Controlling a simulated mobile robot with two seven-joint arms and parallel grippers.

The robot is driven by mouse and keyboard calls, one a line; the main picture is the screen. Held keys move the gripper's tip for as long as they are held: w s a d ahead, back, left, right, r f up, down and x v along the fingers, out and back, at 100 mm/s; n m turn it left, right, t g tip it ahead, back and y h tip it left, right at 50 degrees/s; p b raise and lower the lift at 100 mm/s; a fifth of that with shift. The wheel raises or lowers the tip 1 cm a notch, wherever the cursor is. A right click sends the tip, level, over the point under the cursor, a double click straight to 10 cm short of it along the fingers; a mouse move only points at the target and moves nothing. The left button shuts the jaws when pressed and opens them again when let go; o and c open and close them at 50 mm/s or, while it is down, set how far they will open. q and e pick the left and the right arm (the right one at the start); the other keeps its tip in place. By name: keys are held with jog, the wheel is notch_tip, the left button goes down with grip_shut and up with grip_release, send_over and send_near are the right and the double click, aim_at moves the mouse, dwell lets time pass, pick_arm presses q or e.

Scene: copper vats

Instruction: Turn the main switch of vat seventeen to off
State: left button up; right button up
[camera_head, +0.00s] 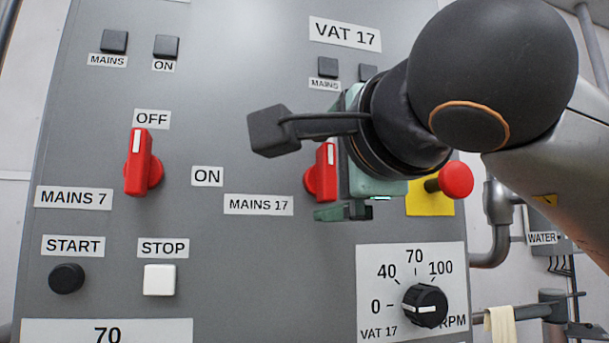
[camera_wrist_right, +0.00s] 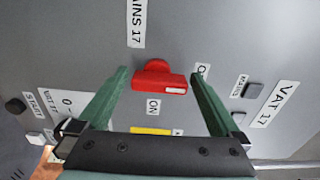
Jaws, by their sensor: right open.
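The red MAINS 17 switch (camera_head: 320,180) is on the grey panel, partly hidden behind my right gripper (camera_head: 338,158). In the right wrist view the red switch (camera_wrist_right: 158,78) is between the green fingers of my right gripper (camera_wrist_right: 161,73). They are open, one beyond each end of the handle, with gaps. The white-marked end points up in the head view, toward a label starting with O that one finger partly covers. An ON label (camera_wrist_right: 153,107) is beside the switch, at the head view's right side. My left gripper is not in view.
The similar MAINS 7 switch (camera_head: 138,163) stands to the left, handle up toward its OFF label (camera_head: 151,119). A red mushroom button (camera_head: 456,180) on a yellow plate is close right of the gripper. The RPM dial (camera_head: 425,306) is below.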

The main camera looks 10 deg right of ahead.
jog(key=s+b, duration=0.2)
jog(key=s, duration=0.9)
jog(key=shift+s+d+b, duration=0.15)
jog(key=shift+s+b, duration=0.15)
